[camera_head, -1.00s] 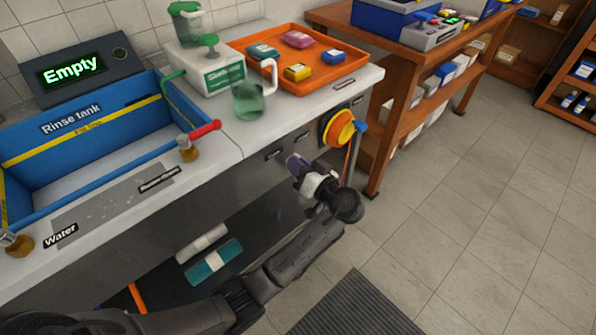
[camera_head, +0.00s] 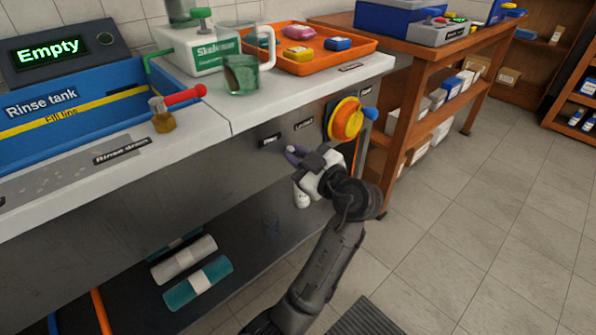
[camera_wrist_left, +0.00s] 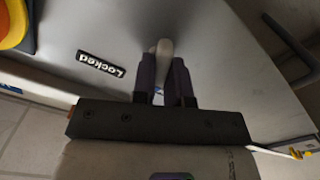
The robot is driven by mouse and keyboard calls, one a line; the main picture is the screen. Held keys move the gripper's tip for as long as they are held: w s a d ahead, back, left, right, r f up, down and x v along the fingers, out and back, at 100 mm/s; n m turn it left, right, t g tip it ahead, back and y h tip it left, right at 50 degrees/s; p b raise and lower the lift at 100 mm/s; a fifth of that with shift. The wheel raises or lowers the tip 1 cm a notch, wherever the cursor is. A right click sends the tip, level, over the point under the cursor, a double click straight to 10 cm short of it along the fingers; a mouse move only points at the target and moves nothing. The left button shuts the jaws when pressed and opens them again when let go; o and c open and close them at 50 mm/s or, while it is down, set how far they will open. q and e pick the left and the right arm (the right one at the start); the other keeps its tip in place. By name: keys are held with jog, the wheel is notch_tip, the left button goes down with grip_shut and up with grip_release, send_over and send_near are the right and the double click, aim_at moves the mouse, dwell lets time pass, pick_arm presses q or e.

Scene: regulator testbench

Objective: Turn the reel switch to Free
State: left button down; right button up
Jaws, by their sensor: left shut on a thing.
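My left gripper (camera_head: 292,152) is at the grey front panel (camera_head: 215,172) of the bench, just below two small dark labels. It also shows in the left wrist view (camera_wrist_left: 164,70), with its purple fingers shut on a pale switch lever (camera_wrist_left: 164,47) that stands out from the panel. The lever is hidden behind the fingers in the head view. The label reading "Locked" (camera_wrist_left: 100,64) is left of the fingers in the wrist view. In the head view, the left label (camera_head: 270,140) is too small to read surely. My right gripper is not in view.
An orange and yellow hose reel (camera_head: 345,120) sits on the panel right of the gripper. A wooden table (camera_head: 425,62) stands beyond it. Open floor lies to the right.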

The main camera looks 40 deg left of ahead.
pick_arm(q)
jog(key=shift+n+b, duration=2)
jog(key=shift+b, duration=0.15)
jog(key=shift+s, duration=0.1)
jog(key=c, duration=1.1)
grip_release()
jog(key=shift+c, duration=0.2)
jog(key=shift+d, duration=0.1)
